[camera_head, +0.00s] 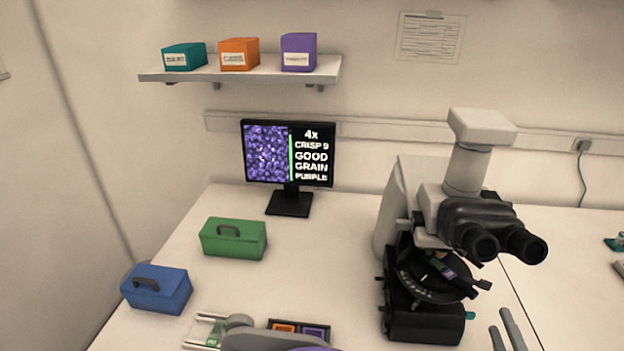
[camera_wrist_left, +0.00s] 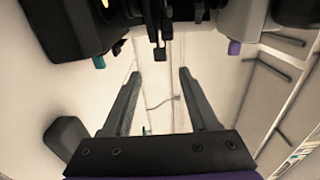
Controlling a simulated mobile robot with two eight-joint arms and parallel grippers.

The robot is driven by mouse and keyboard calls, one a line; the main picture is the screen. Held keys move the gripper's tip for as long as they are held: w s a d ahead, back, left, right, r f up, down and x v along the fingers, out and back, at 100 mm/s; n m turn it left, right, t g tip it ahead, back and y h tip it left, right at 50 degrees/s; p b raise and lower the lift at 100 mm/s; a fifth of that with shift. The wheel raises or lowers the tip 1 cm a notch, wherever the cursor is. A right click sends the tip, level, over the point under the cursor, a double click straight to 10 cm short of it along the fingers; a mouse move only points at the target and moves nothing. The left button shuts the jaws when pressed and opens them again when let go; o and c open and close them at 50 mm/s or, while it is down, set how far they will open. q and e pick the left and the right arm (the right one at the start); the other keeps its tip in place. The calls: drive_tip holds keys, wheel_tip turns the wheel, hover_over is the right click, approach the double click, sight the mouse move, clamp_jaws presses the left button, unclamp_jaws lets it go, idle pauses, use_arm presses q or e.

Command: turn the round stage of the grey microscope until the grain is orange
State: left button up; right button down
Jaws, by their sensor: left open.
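The grey microscope (camera_head: 398,200) stands on the right side of the bench. Its round black stage (camera_head: 418,284) sits under the objectives, with a slide bearing a purple label on top. The monitor (camera_head: 312,160) reads "4x, CRISP 9, GOOD, GRAIN PURPLE" beside a picture of purple grains. My left gripper (camera_head: 501,320) is low at the right of the microscope's base, apart from the stage. In the left wrist view my left gripper (camera_wrist_left: 160,73) has its two fingers wide apart with nothing between them. Dark microscope parts fill the top of that view. My right gripper is not visible.
A green box (camera_head: 234,239) and a blue box (camera_head: 157,290) stand on the left of the bench. A dark tray (camera_head: 300,325) with orange and purple slides lies at the front. A teal knob (camera_head: 470,315) projects from the microscope's base. The bench between monitor and microscope is clear.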

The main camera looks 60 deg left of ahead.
sight(485, 283)
use_arm(q)
drive_tip(key=shift+m+t+h, duration=0.7)
drive_tip(key=shift+t, duration=0.1)
drive_tip(key=b+x, duration=0.1)
drive_tip(key=x, duration=0.3)
drive_tip(key=b+x, duration=0.1)
drive_tip(key=x, duration=0.4)
drive_tip(key=s+a+x, duration=0.1)
drive_tip(key=x, duration=0.4)
drive_tip(key=shift+b, duration=0.4)
drive_tip(key=shift+c, duration=0.3)
clamp_jaws()
